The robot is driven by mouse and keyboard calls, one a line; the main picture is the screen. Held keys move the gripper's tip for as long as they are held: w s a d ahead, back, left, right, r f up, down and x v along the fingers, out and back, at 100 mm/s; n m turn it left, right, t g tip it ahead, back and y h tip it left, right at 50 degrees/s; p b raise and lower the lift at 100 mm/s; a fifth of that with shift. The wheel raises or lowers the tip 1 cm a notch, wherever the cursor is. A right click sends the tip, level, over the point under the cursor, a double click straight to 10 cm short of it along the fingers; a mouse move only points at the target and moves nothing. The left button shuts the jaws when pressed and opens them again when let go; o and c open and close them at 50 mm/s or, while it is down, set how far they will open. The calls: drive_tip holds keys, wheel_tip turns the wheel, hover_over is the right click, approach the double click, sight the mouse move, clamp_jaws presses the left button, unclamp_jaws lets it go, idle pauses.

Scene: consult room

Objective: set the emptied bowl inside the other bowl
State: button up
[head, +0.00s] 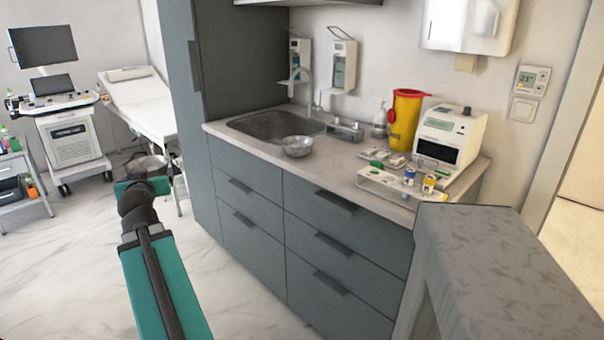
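A round metal bowl (297,146) stands upright on the counter, just in front of the sink. A second greyish metal bowl (149,164) shows directly beyond the end of my arm, in the air left of the cabinets. My gripper (145,182) is at this second bowl and appears to hold it. The fingertips are hidden behind the wrist. My gripper is well to the left of the counter bowl, apart from it. The inside of the held bowl is not clear from here.
The counter (330,172) has a sink (275,125) with a tap. On its right stand a yellow sharps bin (404,122), a white device (449,138) and a clear tray (385,184) with small bottles. A grey speckled surface (490,260) fills the right foreground.

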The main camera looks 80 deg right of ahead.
drive_tip(key=s+d+m+g+h+b, duration=0.1)
drive_tip(key=s+d+g, duration=0.1)
drive_tip(key=s+d, duration=0.3)
drive_tip(key=s+d+m+g+b, duration=0.1)
drive_tip(key=s+d+m+g, duration=0.1)
drive_tip(key=s, duration=0.6)
drive_tip(key=s+d+m+g+b, duration=0.2)
drive_tip(key=s+m+g, duration=0.2)
drive_tip(key=s, duration=1.6)
drive_tip(key=s+d+m+g+b, duration=0.2)
drive_tip(key=s+m+g, duration=0.2)
drive_tip(key=s, duration=1.5)
drive_tip(key=g, duration=0.2)
drive_tip(key=shift+s+d+g, duration=0.3)
drive_tip(key=shift+s, duration=0.05)
drive_tip(key=shift+d, duration=0.1)
